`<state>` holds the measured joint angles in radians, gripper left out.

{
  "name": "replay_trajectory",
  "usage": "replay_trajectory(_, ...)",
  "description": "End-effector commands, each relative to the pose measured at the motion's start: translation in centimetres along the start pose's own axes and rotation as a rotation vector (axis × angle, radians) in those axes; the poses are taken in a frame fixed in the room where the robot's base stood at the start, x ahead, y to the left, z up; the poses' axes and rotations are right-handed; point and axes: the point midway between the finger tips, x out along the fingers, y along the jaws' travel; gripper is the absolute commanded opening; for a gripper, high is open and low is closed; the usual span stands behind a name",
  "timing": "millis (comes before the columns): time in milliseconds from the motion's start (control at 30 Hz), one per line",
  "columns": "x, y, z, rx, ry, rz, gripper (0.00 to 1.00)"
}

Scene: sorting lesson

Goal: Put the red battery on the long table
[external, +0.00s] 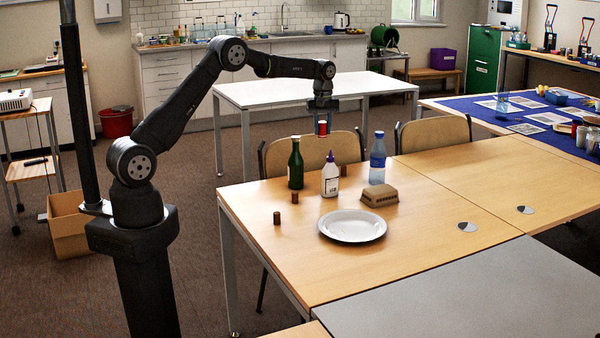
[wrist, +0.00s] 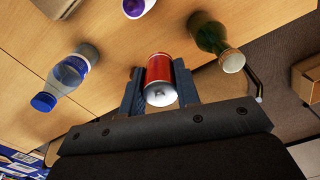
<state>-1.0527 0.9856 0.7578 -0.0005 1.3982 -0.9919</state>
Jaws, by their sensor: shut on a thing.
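My gripper (external: 322,110) is shut on the red battery (external: 322,128), a small red cylinder, and holds it in the air behind the wooden table (external: 440,225), near a chair back. In the wrist view the battery (wrist: 159,70) sits between the two dark fingers, its pale end facing the camera. A white-topped table (external: 300,88) stands farther back, with a bare top. Which table is the long one, I cannot tell for sure.
On the wooden table stand a green bottle (external: 296,163), a white glue bottle (external: 330,178), a clear blue-capped bottle (external: 378,160), a brown carton (external: 380,196), a white plate (external: 352,226) and several small brown cylinders. Two chairs (external: 312,154) stand behind it. The wooden table's right part is mostly clear.

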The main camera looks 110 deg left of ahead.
Motion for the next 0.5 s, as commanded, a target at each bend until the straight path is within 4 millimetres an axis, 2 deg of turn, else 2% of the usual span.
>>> replay_trajectory(100, 2.6, 0.0, 0.1, 0.002, -0.002, -0.003, 0.04)
replay_trajectory(333, 7.3, 0.0, 0.1, 0.003, -0.001, -0.002, 0.04)
replay_trajectory(500, 9.1, 0.0, 0.1, 0.003, 0.0, 0.0, 0.04)
